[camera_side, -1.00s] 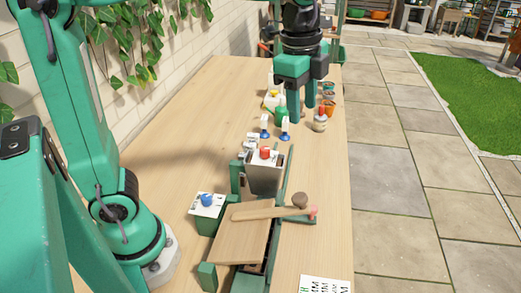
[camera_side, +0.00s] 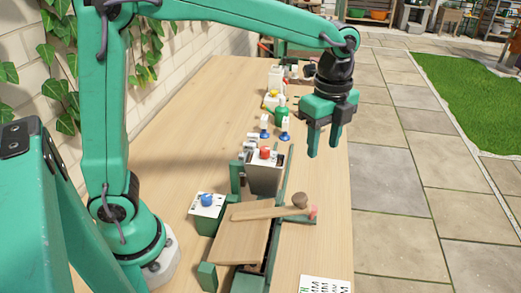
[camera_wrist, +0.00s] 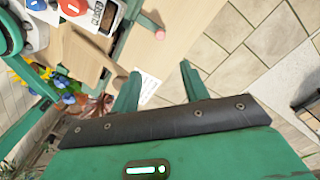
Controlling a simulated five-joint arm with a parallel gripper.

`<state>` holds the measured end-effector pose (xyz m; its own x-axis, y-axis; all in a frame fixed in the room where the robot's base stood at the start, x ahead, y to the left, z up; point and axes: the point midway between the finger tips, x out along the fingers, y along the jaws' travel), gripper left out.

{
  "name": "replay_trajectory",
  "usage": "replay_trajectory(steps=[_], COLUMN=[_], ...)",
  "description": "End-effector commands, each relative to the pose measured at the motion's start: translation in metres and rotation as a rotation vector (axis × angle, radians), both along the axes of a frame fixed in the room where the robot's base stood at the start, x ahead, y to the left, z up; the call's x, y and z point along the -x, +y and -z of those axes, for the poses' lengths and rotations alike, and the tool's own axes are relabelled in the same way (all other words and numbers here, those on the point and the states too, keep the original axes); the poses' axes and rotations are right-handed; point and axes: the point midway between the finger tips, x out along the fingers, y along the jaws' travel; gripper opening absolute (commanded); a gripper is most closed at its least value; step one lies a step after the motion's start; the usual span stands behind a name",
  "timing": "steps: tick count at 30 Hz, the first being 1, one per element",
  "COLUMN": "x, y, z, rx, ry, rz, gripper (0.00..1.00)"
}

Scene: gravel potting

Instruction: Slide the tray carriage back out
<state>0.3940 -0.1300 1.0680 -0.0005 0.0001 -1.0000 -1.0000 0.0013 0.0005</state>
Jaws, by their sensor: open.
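A wooden board (camera_side: 240,241), which looks like the tray carriage, sits between green rails at the front of the bench. A pink-red knob (camera_side: 312,211) sits beside the right rail. Behind the board stands a grey-fronted box (camera_side: 264,175) with a red button (camera_side: 265,153). My gripper (camera_side: 324,146) hangs open and empty above the bench's right edge, behind and right of the rig. The wrist view shows both fingers (camera_wrist: 158,86) apart, with the pink-red knob (camera_wrist: 160,35) beyond them.
A white-topped box with a blue button (camera_side: 207,200) stands left of the board. Two small blue-based stands (camera_side: 264,131) and a green bottle-like item (camera_side: 281,114) are farther back. A printed sheet (camera_side: 325,285) lies at the front right.

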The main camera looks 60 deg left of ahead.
Motion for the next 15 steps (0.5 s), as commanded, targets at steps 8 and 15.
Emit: replay_trajectory(steps=[8,15], x=[0.001,0.000], y=[0.001,0.000], z=[0.072,0.110], rx=[-0.002,0.000], ry=[0.007,0.001], rz=[-0.001,-0.001], gripper=[0.45,0.45])
